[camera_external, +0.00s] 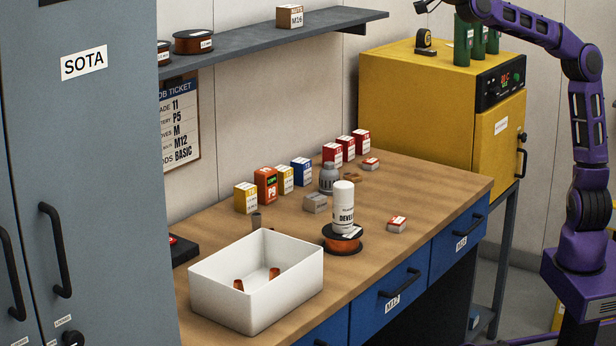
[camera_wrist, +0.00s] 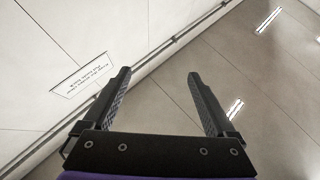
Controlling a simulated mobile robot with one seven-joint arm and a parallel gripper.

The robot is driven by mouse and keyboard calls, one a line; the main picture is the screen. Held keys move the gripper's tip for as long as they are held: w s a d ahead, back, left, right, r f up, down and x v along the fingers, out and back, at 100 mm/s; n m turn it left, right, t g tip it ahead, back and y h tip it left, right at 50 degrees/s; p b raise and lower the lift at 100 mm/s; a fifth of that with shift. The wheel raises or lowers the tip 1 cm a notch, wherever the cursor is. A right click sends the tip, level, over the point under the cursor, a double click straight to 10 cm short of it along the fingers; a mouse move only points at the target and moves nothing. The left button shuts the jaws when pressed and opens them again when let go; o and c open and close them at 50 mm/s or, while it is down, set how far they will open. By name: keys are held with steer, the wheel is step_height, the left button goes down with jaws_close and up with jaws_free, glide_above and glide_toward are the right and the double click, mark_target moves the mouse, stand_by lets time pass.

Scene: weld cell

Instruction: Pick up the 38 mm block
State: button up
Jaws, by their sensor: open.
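No label reading 38 mm is legible, so I cannot tell for sure which thing is the 38 mm block. A plain grey block (camera_external: 315,203) lies on the wooden workbench (camera_external: 430,190), behind the white bottle, and may be it. My gripper shows in the wrist view (camera_wrist: 157,75) with its two black fingers wide apart and nothing between them. In the external view only a dark part of it (camera_external: 424,6) shows at the top edge, high above the bench and far from the grey block.
A white bin (camera_external: 215,293) is at front left. A yellow oven (camera_external: 415,110) stands behind the bench's right end.

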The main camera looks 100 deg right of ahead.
steer(key=w+d+f+n+g+h, duration=0.1)
steer(key=w+f+n+g, duration=0.25)
steer(key=f, duration=0.55)
steer(key=w+d+f+n+g, duration=0.1)
steer(key=w+f+n+g, duration=0.15)
steer(key=f+n, duration=0.4)
steer(key=w+d+f+n+g+h, duration=0.1)
steer(key=w+f+n+g, duration=0.15)
steer(key=f, duration=0.75)
steer(key=s+d+f+n+g+h+b, duration=0.15)
steer(key=d+f, duration=0.25)
steer(key=f, duration=0.4)
steer(key=d+f+n+g+h+p, duration=0.1)
steer(key=d+f+g+h, duration=0.2)
steer(key=f, duration=0.5)
steer(key=s+d+f+n+g+h, duration=0.25)
steer(key=s+d+f, duration=0.25)
steer(key=d+f, duration=0.35)
steer(key=s+d+f+n+g+h, duration=0.25)
steer(key=s+d+f, duration=0.25)
steer(key=d+f, duration=0.3)
steer(key=n+b, duration=0.2)
steer(key=n, duration=0.3)
glide_toward(322, 199)
steer(key=x, duration=0.7)
steer(key=shift+d+r, duration=0.1)
steer(key=shift+r, duration=0.2)
steer(key=x, duration=0.5)
steer(key=shift+f, duration=0.3)
